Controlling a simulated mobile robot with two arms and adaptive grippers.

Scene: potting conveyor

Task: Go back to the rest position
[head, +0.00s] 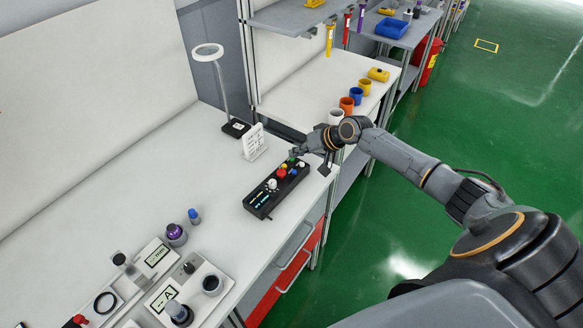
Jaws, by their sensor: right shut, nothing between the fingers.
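My right arm comes in from the lower right, and its gripper (296,153) is over the far end of the black control box (259,208). The gripper looks shut, with nothing seen between its fingers. I cannot tell whether the fingers touch the box. My left gripper is not in the picture.
A small white sign (254,141) and a ring lamp (209,53) stand behind the box. Several coloured pots, including a blue one (356,96), stand on the farther bench. Meters and bottles fill the near bench end. Green floor (480,120) is open at right.

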